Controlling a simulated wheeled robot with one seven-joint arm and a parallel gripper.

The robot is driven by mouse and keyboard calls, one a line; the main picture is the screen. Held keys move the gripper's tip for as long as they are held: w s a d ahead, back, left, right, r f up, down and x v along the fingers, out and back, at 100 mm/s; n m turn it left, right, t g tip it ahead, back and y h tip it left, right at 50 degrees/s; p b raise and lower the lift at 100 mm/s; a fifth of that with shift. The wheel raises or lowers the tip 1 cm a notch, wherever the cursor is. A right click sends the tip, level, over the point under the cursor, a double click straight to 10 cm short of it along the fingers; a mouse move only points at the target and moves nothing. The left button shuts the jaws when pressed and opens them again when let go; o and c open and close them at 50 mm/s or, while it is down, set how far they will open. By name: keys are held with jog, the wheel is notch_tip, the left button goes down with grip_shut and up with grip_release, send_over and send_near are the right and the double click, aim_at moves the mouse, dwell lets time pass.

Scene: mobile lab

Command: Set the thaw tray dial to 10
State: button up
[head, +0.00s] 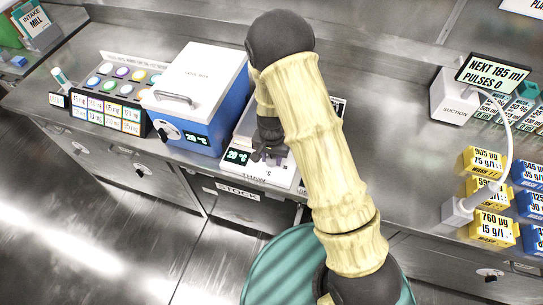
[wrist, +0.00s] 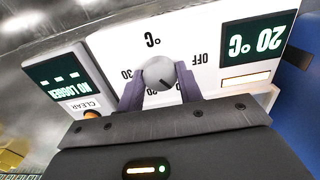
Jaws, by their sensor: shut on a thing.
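The thaw tray (head: 276,174) is a white unit on the bench, right of the blue cool box, with "THAW" on its front. Its display (head: 237,156) reads 20 °C; the display also shows upside down in the wrist view (wrist: 256,43). My gripper (wrist: 160,80) is shut on the dial, one finger on each side. In the head view my gripper (head: 268,150) is over the tray front and hides the dial.
The blue cool box (head: 203,98) stands close on the left. In the wrist view, a panel reading "NO LOGGER" (wrist: 62,82) with an orange CLEAR button (wrist: 92,113) is beside the dial. The suction unit (head: 452,97) and several yellow and blue blocks stand at the right.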

aim_at(272, 159)
jog(key=shift+m, duration=0.4)
jog(key=o, duration=1)
jog(key=shift+r, duration=0.15)
notch_tip(272, 159, up, 17)
jog(key=shift+r+b, duration=0.1)
jog(key=shift+b, duration=0.35)
